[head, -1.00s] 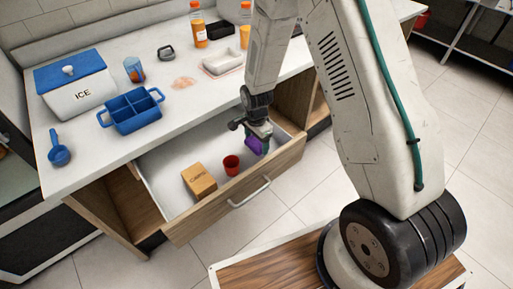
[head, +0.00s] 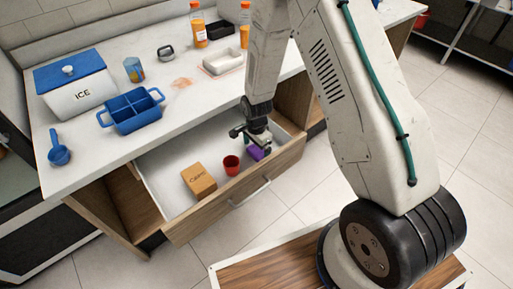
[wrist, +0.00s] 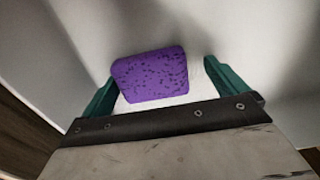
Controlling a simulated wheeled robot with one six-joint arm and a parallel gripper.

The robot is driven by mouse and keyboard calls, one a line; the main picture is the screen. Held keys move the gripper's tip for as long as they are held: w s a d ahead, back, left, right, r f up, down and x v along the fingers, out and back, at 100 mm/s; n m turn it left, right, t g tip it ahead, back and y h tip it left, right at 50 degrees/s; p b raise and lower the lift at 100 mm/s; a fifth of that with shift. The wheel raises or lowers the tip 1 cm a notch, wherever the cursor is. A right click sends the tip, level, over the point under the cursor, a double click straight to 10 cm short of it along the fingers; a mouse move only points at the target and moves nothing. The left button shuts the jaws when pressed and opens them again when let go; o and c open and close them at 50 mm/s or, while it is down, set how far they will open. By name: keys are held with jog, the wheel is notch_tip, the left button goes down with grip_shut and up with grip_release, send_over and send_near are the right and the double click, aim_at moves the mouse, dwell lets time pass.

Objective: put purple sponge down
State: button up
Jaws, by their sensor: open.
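The purple sponge (wrist: 150,75) lies in the open drawer (head: 160,167), at its right end beside the red cup. In the head view the sponge (head: 255,154) shows partly behind my gripper (head: 252,139). My gripper is open, just above the sponge. In the wrist view the sponge sits between the two green fingers of my gripper (wrist: 162,85), with a gap to the right finger; it is close to the left finger.
A red cup (head: 231,165) and a cardboard box (head: 198,180) stand in the drawer. The counter above holds a blue divided caddy (head: 133,112), an ice box (head: 78,95), a blue scoop (head: 59,153) and orange bottles (head: 199,31). Drawer walls surround my gripper.

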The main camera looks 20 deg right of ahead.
notch_tip(320, 180, up, 12)
jog(key=shift+r, duration=0.15)
notch_tip(320, 180, up, 11)
jog(key=n, duration=0.3)
send_over(256, 149)
jog(key=s+d, duration=0.1)
jog(key=s, duration=0.3)
jog(key=s+d+r+n, duration=0.1)
jog(key=s+r+n, duration=0.3)
jog(key=s+r, duration=0.45)
jog(key=s+r+n, duration=0.3)
jog(key=s+r, duration=0.2)
jog(key=s, duration=0.3)
jog(key=s+d+r+n+t, duration=0.1)
jog(key=s+r+n, duration=0.3)
jog(key=s, duration=0.5)
jog(key=shift+s+d+r, duration=0.2)
jog(key=shift+s+r, duration=0.05)
jog(key=shift+r, duration=0.5)
